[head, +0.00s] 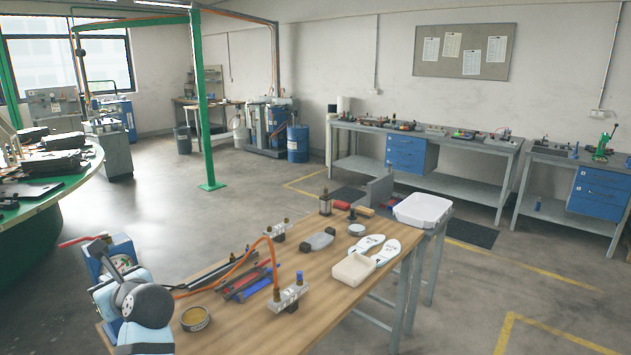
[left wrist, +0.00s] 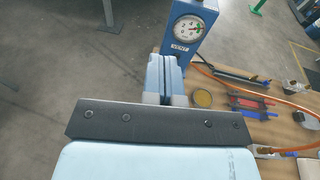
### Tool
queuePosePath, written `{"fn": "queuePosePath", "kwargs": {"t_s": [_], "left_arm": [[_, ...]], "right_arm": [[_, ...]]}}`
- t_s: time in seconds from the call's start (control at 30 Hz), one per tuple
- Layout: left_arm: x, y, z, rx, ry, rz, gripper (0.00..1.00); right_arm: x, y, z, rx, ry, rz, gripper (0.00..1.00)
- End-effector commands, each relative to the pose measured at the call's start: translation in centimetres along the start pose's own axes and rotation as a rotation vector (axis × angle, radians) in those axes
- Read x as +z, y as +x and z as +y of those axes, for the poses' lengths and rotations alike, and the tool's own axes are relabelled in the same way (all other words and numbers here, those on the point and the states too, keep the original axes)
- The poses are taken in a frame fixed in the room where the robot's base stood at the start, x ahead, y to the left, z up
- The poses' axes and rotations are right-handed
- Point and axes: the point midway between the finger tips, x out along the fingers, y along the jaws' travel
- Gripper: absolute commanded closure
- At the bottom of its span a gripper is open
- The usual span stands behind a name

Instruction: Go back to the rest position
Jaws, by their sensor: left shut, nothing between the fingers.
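My left gripper (left wrist: 165,75) is shut and empty in the left wrist view, its light blue fingers pressed together. In that view the fingers overlap the lower part of a blue box with a dial gauge (left wrist: 187,30); I cannot tell whether they touch it. In the head view my left arm is at the lower left, over the near left end of the wooden workbench (head: 335,275), with the blue box (head: 122,250) just behind it. The fingertips are hard to make out there. My right gripper is not in view.
A round tin (head: 195,318), an orange hose (head: 225,270), dark tools and a valve block (head: 288,297) lie near the arm. White insoles (head: 385,252), a cream tray (head: 353,270) and a white bin (head: 422,210) are farther right. A green-sided carousel (head: 30,240) stands left; the floor between is clear.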

Motion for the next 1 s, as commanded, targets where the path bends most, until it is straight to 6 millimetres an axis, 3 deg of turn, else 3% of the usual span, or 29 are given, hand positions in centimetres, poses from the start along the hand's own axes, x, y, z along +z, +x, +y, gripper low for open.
{"fn": "queuePosePath", "kwargs": {"t_s": [0.07,0.37,0.63,1.0], "left_arm": [[0.0,0.0,0.0,0.0,0.0,0.0,1.0],[4.9,5.2,5.3,0.097,0.106,-0.194,1.0],[12.2,9.2,11.1,0.207,0.227,-0.415,1.0],[20.7,10.8,16.2,0.316,0.347,-0.632,1.0]], "right_arm": [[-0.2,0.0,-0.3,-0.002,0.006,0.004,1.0],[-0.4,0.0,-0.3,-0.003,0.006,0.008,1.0],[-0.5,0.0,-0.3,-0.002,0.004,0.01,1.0],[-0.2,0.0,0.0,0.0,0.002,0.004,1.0]]}}
